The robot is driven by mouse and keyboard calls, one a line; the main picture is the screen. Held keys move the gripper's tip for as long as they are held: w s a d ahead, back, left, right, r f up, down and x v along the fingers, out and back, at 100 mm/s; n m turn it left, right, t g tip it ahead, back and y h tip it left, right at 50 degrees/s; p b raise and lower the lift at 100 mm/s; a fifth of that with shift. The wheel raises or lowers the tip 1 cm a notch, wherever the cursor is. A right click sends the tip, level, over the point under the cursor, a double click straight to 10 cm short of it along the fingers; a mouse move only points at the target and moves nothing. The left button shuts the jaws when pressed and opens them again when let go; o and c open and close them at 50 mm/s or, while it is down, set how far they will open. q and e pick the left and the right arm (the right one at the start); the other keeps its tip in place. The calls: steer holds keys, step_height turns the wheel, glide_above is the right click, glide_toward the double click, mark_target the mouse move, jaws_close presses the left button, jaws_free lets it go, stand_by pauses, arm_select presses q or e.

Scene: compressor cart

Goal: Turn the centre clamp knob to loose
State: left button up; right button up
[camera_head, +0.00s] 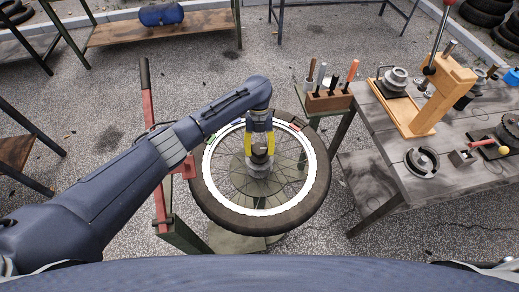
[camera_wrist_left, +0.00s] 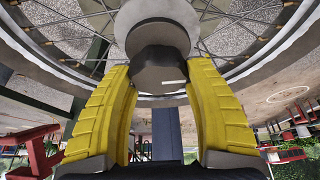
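A wheel with a black tyre and white rim (camera_head: 308,190) lies flat on a stand in the middle of the head view. The centre clamp knob (camera_head: 259,157) sits at its hub. In the left wrist view the knob (camera_wrist_left: 158,70) is dark grey, with a short white mark on its face and a wider grey disc behind it. My left gripper (camera_head: 260,146) reaches down over the hub. Its yellow fingers (camera_wrist_left: 159,72) flank the knob, their tips against its two sides with no clear gap. The right gripper is out of view.
A red lever frame (camera_head: 160,170) stands left of the wheel. A small stand with a wooden tool block (camera_head: 328,101) is behind right. A workbench (camera_head: 365,130) with a press and metal parts stands to the right.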

arm_select(q)
steer(key=c, duration=0.4)
steer(key=shift+c, duration=0.2)
steer(key=shift+n, duration=0.4)
steer(key=n, duration=0.2)
steer(key=n+h, duration=0.1)
steer(key=shift+n+t+h, duration=0.3)
steer(key=shift+n, duration=0.1)
steer(key=n, duration=0.2)
steer(key=n+h, duration=0.1)
steer(key=n, duration=0.1)
steer(key=shift+d+t+h, duration=0.15)
steer(key=shift+t+h, duration=0.15)
steer(key=shift+t, duration=0.1)
steer(key=n+t, duration=0.1)
steer(key=n, duration=0.2)
steer(key=n+t+h, duration=0.1)
steer(key=n, duration=0.1)
steer(key=shift+w+d+n, duration=0.1)
steer(key=shift+w+n, duration=0.05)
steer(key=shift+n, duration=0.25)
steer(key=n+t, duration=0.1)
steer(key=n, duration=0.4)
steer(key=shift+w+t, duration=0.15)
steer(key=shift+t, duration=0.25)
